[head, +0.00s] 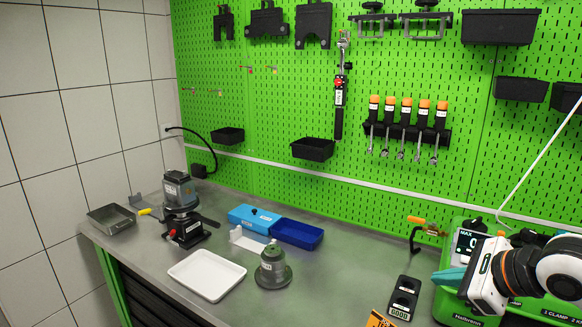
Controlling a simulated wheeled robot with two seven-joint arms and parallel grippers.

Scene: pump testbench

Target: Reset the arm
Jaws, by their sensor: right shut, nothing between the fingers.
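My right gripper (447,278) is at the right side of the head view, with its arm coming in from the right. Its teal fingers are together and hold nothing. It hangs in front of the green machine (458,308) with a display reading MAX, partly covering it. I cannot tell whether the two touch. My left gripper and arm are not in view.
A pump (180,208) stands on the grey bench (225,240) at left. A grey-green flanged part (272,268), white tray (207,274), blue boxes (297,233) and black block (404,298) are also there. Tools hang on the green pegboard (260,100). Bench space left of the black block is clear.

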